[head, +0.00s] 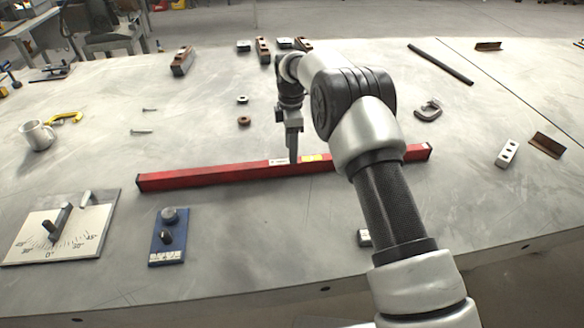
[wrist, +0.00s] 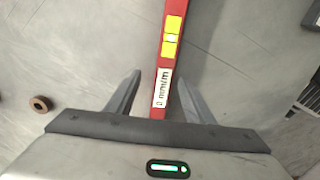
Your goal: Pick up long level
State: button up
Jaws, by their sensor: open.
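The long level (head: 215,177) is a red bar lying across the middle of the table in the head view, with a white label and a yellow patch near its middle. In the wrist view the level (wrist: 175,60) runs upward from between the fingers, with its yellow vial and white label showing. My gripper (head: 293,155) is above the level near its middle. In the wrist view my open gripper (wrist: 158,95) has one finger on each side of the bar, with a gap to each. My arm hides part of the level's right half in the head view.
A white angle plate (head: 25,225) and a blue block (head: 160,250) lie in front of the level at left. A mug (head: 38,136) stands at far left. Small washers (head: 243,120) and bolts lie behind the level. A clamp (head: 428,110) lies at right.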

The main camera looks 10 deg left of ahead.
aim_at(292, 166)
jog(key=shift+s+d+f+b, duration=0.1)
jog(key=shift+s+f+b, duration=0.1)
jog(key=shift+f, duration=1.15)
jog(key=shift+s+d+f+b, duration=0.1)
jog(key=shift+s+f, duration=0.05)
jog(key=shift+f, duration=1.15)
grip_shut()
jog(key=shift+a+r, duration=0.1)
